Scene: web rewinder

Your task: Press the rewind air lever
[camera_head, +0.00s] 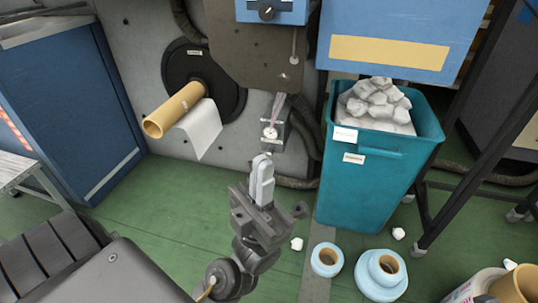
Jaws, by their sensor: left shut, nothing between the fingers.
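My left gripper (262,164) is in the middle of the view, shut and empty, its fingers pointing up. Just above its fingertips in the picture, a small silver fitting with a pale round end (270,132) sits on the grey machine panel. It looks like the air lever, but its label is too small to read. A gap shows between the fingertips and this fitting in the picture; I cannot tell their distance in depth. My right gripper is not in view.
A brown cardboard core (172,112) with a white web sticks out on the left. A teal bin (360,185) full of white scraps stands close on the right. Pale blue rolls (381,288) and small scraps lie on the green floor. A blue cabinet (65,105) stands at left.

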